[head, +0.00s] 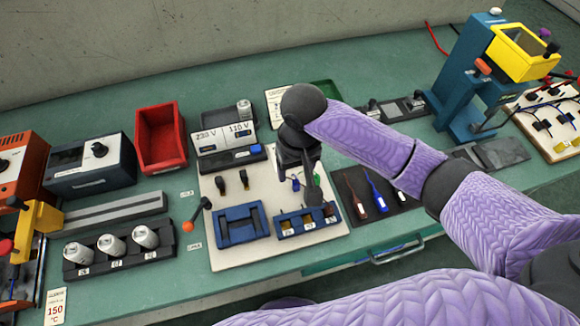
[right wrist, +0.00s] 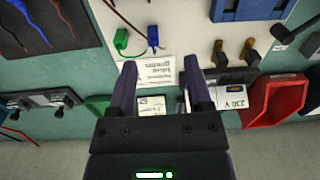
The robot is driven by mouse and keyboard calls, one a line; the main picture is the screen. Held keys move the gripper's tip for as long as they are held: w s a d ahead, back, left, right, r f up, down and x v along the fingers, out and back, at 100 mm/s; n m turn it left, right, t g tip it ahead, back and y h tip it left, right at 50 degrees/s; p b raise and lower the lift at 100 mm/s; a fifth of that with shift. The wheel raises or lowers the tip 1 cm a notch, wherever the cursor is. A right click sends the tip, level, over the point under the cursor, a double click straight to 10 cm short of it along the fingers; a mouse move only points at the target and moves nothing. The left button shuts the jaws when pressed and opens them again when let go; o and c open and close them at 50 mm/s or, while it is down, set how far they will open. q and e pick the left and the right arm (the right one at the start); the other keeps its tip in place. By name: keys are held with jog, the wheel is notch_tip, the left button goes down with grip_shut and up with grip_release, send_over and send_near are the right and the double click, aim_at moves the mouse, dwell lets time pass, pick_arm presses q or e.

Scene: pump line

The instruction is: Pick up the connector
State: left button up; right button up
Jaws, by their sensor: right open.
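A green connector (right wrist: 121,40) and a blue connector (right wrist: 153,36) lie close together on a white board (right wrist: 186,20), each near a thin lead. They also show in the head view, the blue one (head: 295,184) just left of my right gripper (head: 312,190). My right gripper is open and empty above the board. In the right wrist view its two dark fingers (right wrist: 160,75) point towards the connectors, which lie beyond the fingertips. A printed label lies between fingers and connectors. I cannot tell which connector is meant. My left gripper is not in view.
A blue holder (head: 240,224) and a second blue block stand at the board's front. Small black and brass parts (head: 220,184) stand on its left. A red bin (head: 160,138) stands at the back left.

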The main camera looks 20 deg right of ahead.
aim_at(296, 182)
jog(key=shift+w+d+r, duration=0.2)
jog(key=shift+w, duration=0.2)
jog(key=shift+w+d+r, duration=0.2)
jog(key=shift+w, duration=0.15)
jog(key=shift+w+f, duration=0.15)
jog(key=shift+f, duration=0.2)
notch_tip(296, 182, down, 9)
jog(key=b, duration=0.5)
jog(key=shift+f, duration=0.1)
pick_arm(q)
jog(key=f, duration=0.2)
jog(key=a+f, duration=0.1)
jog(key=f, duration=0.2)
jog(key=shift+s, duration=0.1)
pick_arm(e)
grip_shut()
